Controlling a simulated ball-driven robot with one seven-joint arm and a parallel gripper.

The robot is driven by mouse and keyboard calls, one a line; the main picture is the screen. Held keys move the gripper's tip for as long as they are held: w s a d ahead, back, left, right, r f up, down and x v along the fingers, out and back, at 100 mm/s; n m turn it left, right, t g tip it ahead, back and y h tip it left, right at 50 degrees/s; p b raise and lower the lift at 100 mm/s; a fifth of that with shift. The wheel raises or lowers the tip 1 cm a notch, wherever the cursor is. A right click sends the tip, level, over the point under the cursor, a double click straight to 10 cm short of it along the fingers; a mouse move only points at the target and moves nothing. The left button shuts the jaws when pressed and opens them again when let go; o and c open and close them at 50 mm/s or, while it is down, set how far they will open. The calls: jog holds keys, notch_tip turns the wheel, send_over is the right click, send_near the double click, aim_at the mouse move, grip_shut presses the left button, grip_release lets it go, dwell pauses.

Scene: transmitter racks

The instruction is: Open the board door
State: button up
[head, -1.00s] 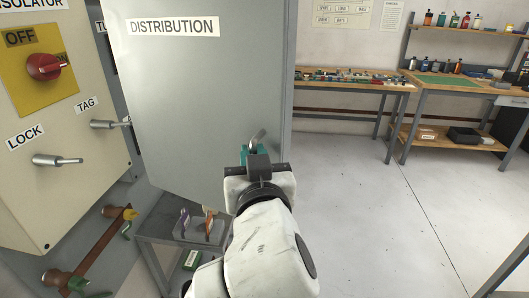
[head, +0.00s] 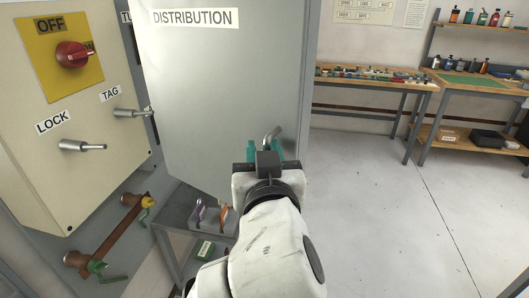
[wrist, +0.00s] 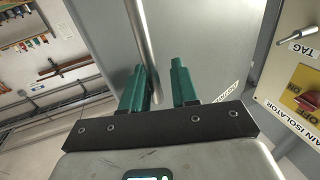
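The board door (head: 215,90) is a large grey panel labelled DISTRIBUTION. It fills the middle of the head view and lies behind the fingers in the wrist view (wrist: 210,40). Its metal bar handle (head: 271,133) is near the lower right edge; in the wrist view the handle (wrist: 147,45) comes down between my fingertips. My gripper (head: 264,150), with green fingers, is at the handle. In the wrist view the fingers (wrist: 160,82) stand apart on either side of the bar, with a gap at the right finger. I cannot tell whether the left finger touches it.
An isolator box (head: 75,110) with a red knob and metal pegs is at the left. A small grey table (head: 180,222) with small items stands below the door. Workbenches (head: 375,80) are at the back right. The floor (head: 375,200) at right is clear.

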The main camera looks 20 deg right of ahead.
jog(key=shift+s+d, duration=0.1)
jog(key=shift+s, duration=0.05)
jog(key=b+v, duration=0.2)
jog(key=v, duration=0.8)
jog(key=shift+s, duration=0.25)
jog(key=s+d+f+n+g+y, duration=0.15)
jog(key=d+f+g, duration=0.35)
jog(key=f, duration=0.8)
jog(key=s+d+f+n+g+y, duration=0.15)
jog(key=d+f+g, duration=0.3)
jog(key=f, duration=0.95)
jog(key=s+d+f+g+y, duration=0.3)
jog(key=s+f+g, duration=0.3)
jog(key=s+f, duration=1)
jog(key=shift+s+d+f+n, duration=0.25)
jog(key=shift+s+d+n, duration=0.05)
jog(key=shift+s+d, duration=0.05)
